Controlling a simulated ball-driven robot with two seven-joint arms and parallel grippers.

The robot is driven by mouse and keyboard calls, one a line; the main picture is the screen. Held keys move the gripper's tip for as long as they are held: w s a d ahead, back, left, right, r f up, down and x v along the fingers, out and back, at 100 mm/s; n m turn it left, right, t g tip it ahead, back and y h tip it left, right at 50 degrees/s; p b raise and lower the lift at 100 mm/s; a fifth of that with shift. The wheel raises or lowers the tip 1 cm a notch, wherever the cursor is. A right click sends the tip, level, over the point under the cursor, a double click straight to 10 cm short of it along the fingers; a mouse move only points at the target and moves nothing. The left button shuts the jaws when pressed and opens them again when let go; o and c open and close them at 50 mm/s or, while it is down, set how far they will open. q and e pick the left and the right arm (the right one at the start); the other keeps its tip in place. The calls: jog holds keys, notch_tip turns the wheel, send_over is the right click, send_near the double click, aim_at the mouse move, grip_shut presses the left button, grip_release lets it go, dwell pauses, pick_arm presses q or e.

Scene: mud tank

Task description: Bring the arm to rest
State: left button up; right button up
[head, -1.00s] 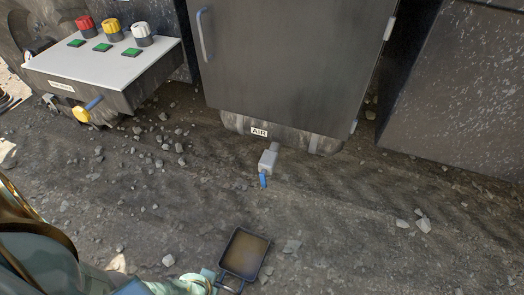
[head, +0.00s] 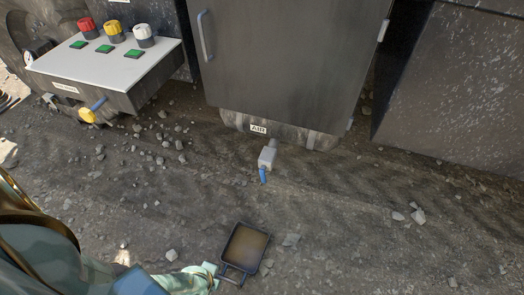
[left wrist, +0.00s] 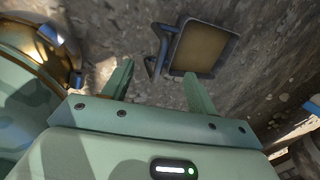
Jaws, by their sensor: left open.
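My left arm comes in at the bottom left of the head view. My left gripper (head: 212,277) is low over the dirt ground, just left of a small square dark-framed tray (head: 229,243) with a brown inside. In the left wrist view my left gripper (left wrist: 157,78) has its two green fingers spread wide with nothing between them. The tray (left wrist: 203,48) lies beyond the fingertips there, its bracket-like handle toward the gripper. I cannot tell how far the fingers are from it. My right gripper is in neither view.
A control box (head: 110,62) with red, yellow and white knobs stands at the upper left. A dark cabinet (head: 285,60) and an outlet with a blue lever (head: 266,160) stand mid-view. A dark block (head: 455,90) stands right. Stones dot the otherwise clear ground.

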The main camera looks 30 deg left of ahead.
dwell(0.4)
pick_arm(q)
jog(key=s+d+r+n+g+p, duration=0.1)
jog(key=s+r+n+p, duration=0.4)
jog(key=s+r+p, duration=0.5)
jog(key=s+d+r+n+g+p, duration=0.1)
jog(key=s+r+n+p, duration=0.5)
jog(key=s, duration=1.2)
notch_tip(320, 180, up, 4)
jog(key=p, duration=0.4)
jog(key=shift+s+d+g+h, duration=0.2)
jog(key=shift+d+g+h, duration=0.1)
jog(key=shift+g+h, duration=0.1)
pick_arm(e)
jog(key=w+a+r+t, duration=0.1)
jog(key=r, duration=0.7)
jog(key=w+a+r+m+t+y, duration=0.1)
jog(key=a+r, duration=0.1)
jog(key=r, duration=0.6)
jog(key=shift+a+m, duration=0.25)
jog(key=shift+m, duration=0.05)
